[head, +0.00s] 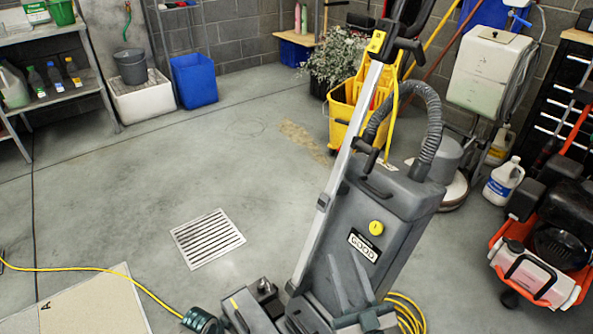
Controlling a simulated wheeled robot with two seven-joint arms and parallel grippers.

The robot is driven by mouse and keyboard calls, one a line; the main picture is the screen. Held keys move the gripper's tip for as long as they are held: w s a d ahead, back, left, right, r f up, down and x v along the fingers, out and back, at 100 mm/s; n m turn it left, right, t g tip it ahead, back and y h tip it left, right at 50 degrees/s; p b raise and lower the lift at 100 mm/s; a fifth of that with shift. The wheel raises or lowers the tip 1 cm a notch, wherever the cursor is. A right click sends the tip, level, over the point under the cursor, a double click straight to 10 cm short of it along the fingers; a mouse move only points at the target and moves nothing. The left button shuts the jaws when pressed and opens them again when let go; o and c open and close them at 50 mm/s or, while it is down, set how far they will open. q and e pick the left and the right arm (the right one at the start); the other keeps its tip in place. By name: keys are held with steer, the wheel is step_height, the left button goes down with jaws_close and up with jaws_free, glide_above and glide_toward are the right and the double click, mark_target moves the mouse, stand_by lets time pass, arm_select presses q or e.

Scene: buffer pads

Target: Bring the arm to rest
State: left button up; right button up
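Dark grey parts crowd the bottom edge at the centre, in front of and beside the grey floor machine (385,215). My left gripper and arm are not visible. The floor machine leans to the right, with a silver bar and a ribbed hose at its top. A beige board (95,305) marked with an A lies on the floor at the lower left.
A yellow cord (80,270) runs across the board to a dark teal round part (203,321). A floor drain (208,238) lies in clear floor. A yellow mop bucket (345,115) stands behind the machine. An orange-framed machine (545,265) and a white jug (503,182) stand at right.

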step_height(320, 180, down, 12)
steer(key=s+d+g+h+p, duration=0.1)
steer(key=d+g+h+p, duration=0.1)
steer(key=g+p, duration=0.35)
arm_select(q)
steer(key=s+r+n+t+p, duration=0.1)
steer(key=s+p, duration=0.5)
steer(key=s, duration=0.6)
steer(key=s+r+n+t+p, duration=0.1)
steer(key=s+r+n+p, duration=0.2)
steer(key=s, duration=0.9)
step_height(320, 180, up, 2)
steer(key=p, duration=0.3)
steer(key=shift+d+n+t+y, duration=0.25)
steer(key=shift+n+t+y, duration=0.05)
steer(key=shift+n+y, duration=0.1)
arm_select(e)
steer(key=s+d+f+g+h, duration=0.1)
steer(key=s+d+f+g, duration=0.1)
steer(key=s+f, duration=0.5)
steer(key=s+d+f+g+h, duration=0.1)
steer(key=s+d+f+g, duration=0.1)
steer(key=s+f+g, duration=0.3)
steer(key=s+d+f+m+g+h, duration=0.1)
steer(key=s+d+f+g, duration=0.1)
steer(key=s+f, duration=0.7)
steer(key=shift+s+d+g, duration=0.4)
steer(key=shift+s+g, duration=0.35)
steer(key=shift+s, duration=0.45)
